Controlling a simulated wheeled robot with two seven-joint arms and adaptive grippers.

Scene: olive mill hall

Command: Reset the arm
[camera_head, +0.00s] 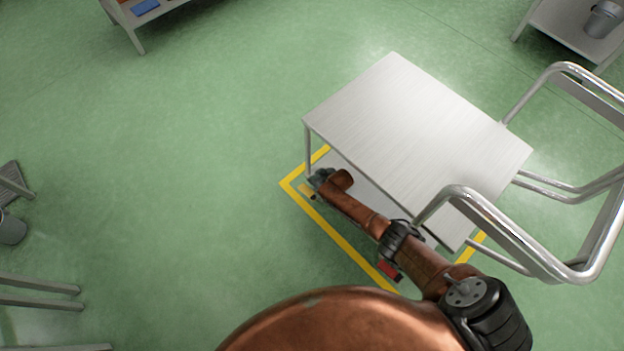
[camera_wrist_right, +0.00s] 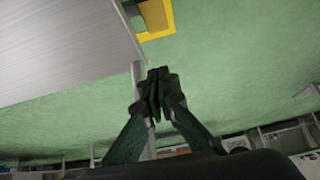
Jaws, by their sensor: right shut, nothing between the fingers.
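My right arm, copper-coloured, reaches from the lower right in the head view toward the near left corner of a bare metal table (camera_head: 415,135). My right gripper (camera_head: 313,187) is small there, partly hidden by my wrist, beside that corner and lower than the top. In the right wrist view the right gripper (camera_wrist_right: 157,80) shows dark fingers with their tips together and nothing between them. A table leg (camera_wrist_right: 139,85) stands just behind the fingers; whether they touch it I cannot tell. My left gripper is in neither view.
Yellow floor tape (camera_head: 340,233) runs around the table. A bent metal tube frame (camera_head: 590,265) stands at the table's right. A shelf with a grey bucket (camera_head: 604,19) is at the top right. The green floor (camera_head: 190,150) left of the table is clear.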

